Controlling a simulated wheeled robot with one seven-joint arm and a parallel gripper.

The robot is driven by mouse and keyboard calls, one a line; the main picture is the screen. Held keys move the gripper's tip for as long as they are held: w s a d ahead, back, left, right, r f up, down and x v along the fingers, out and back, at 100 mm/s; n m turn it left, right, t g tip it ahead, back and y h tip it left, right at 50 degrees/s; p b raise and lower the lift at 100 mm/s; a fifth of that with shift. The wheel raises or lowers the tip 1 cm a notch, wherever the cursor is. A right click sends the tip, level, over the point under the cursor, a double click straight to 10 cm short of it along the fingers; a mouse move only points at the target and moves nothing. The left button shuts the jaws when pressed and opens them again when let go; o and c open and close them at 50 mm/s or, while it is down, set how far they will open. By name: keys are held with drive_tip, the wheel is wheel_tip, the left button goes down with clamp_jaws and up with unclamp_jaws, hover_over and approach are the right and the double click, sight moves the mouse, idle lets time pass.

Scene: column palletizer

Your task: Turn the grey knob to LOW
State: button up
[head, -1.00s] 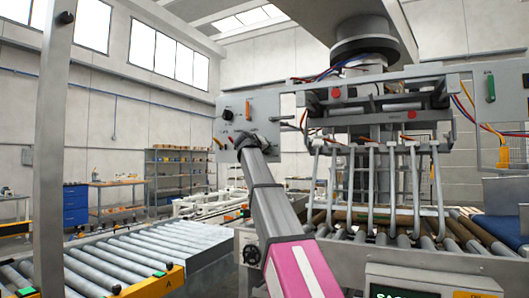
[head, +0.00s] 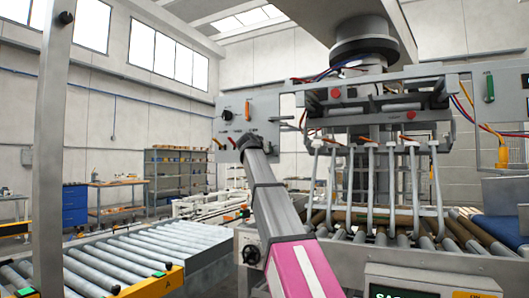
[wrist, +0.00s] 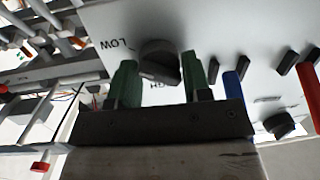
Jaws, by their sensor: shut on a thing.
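The dark grey knob (wrist: 158,60) is on a pale panel (wrist: 100,20) in the wrist view. The word LOW is printed to its upper left, and an upside-down, partly covered label lies just below it. My gripper (wrist: 158,77) has one green finger on each side of the knob and is shut on it. The knob's pointer direction is not clear. In the head view the panel (head: 264,104) hangs at the left end of the machine frame. My gripper (head: 247,142) is at its lower part and hides the grey knob there.
Another black knob (wrist: 280,125) sits on the panel, with a blue lever (wrist: 232,88) and a red lever (wrist: 309,88) near it. In the head view, a roller conveyor (head: 150,258) stands at lower left and a grey post (head: 52,150) at far left.

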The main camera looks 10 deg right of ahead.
idle(0.3)
drive_tip(key=o, duration=0.9)
drive_tip(key=v, duration=1)
drive_tip(key=shift+s+a, duration=0.15)
drive_tip(key=shift+s, duration=0.25)
drive_tip(key=s+d+f+n+g+y, duration=0.1)
drive_tip(key=d+f+n+g+y, duration=0.15)
drive_tip(key=f, duration=2.15)
drive_tip(key=s+d+f+n+g+y, duration=0.15)
drive_tip(key=f+g, duration=0.25)
drive_tip(key=f, duration=2)
drive_tip(key=s+f+g+y, duration=0.1)
drive_tip(key=s+f+g, duration=0.1)
drive_tip(key=s+f, duration=0.6)
drive_tip(key=s+d+f+n+g+y, duration=0.1)
drive_tip(key=s+f+g+y, duration=0.1)
drive_tip(key=s+f, duration=0.7)
drive_tip(key=s+f+g+y, duration=0.2)
drive_tip(key=s+f, duration=0.6)
drive_tip(key=f, duration=0.8)
drive_tip(key=shift+s+d+f+n+g, duration=0.15)
drive_tip(key=shift+d+f+n+g, duration=0.2)
drive_tip(key=shift+g, duration=0.5)
